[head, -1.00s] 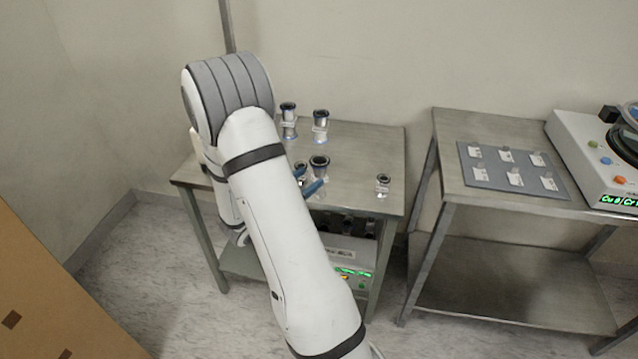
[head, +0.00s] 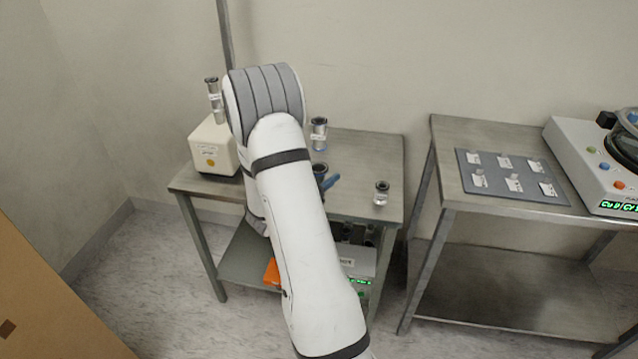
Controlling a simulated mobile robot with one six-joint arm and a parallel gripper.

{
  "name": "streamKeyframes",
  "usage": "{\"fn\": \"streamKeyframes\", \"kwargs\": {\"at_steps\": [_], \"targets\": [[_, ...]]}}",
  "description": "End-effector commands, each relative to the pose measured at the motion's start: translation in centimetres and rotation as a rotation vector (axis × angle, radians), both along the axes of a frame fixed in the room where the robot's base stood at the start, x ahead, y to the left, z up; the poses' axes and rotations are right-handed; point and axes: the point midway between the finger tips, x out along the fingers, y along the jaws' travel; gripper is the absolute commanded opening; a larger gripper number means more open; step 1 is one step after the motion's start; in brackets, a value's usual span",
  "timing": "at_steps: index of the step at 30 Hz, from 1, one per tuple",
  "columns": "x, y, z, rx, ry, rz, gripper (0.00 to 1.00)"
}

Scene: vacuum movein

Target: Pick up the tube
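Several short metal tubes with dark rims and white labels are in the head view; I cannot tell which one the task means. One (head: 318,135) stands at the back of the left table, just right of my arm. One (head: 321,170) is partly hidden by my arm near the table's middle. A small one (head: 381,194) stands at the front right. Another (head: 214,100) shows at the left, above a white box. A blue part that looks like a fingertip of my gripper (head: 330,183) shows beside the middle tube. The rest of the gripper is hidden behind my arm.
The white box (head: 208,148) with a yellow dot sits at the left table's (head: 365,155) back left. A device with green displays (head: 356,265) and an orange thing (head: 271,272) are below. The right table holds a grey labelled mat (head: 512,178) and a white machine (head: 590,165).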

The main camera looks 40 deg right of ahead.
Motion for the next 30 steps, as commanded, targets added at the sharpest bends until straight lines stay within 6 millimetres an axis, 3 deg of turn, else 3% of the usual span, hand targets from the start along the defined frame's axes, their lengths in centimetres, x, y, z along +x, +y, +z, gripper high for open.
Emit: {"fn": "streamKeyframes", "kwargs": {"at_steps": [16, 25, 30], "targets": [[0.0, 0.1, 0.0, 0.000, 0.000, 0.001, 0.01], [0.1, 0.1, 0.5, -0.002, -0.002, 0.001, 0.00], [0.1, 0.1, 3.2, -0.003, -0.006, 0.002, 0.00]]}}
